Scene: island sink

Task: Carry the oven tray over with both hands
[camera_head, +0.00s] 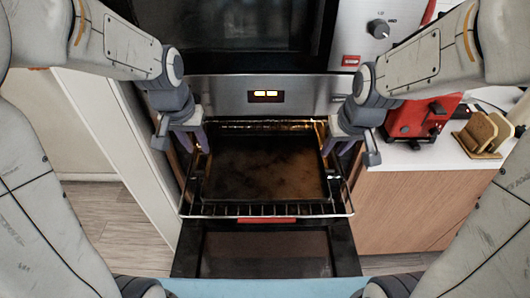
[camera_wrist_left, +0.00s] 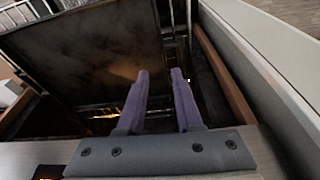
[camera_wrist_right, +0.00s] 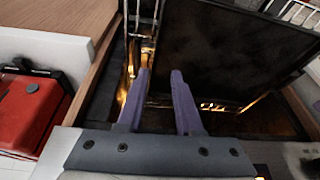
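The dark, stained oven tray (camera_head: 265,172) lies level on a wire rack (camera_head: 265,209) pulled partly out of the open oven. My left gripper (camera_head: 205,148) is at the tray's left edge and my right gripper (camera_head: 325,150) at its right edge. In the left wrist view the purple fingers (camera_wrist_left: 160,72) are apart, with the tray (camera_wrist_left: 95,50) edge running close to the gap. The right wrist view shows the same, with fingers (camera_wrist_right: 160,72) apart near the tray (camera_wrist_right: 225,50) edge. I cannot tell whether either finger touches the tray.
The oven door (camera_head: 265,250) is folded down in front. A lit display (camera_head: 265,96) is above the oven opening. At the right, a counter holds a red toaster (camera_head: 420,118) and a wooden holder (camera_head: 483,133). A white panel (camera_head: 125,145) stands close on the left.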

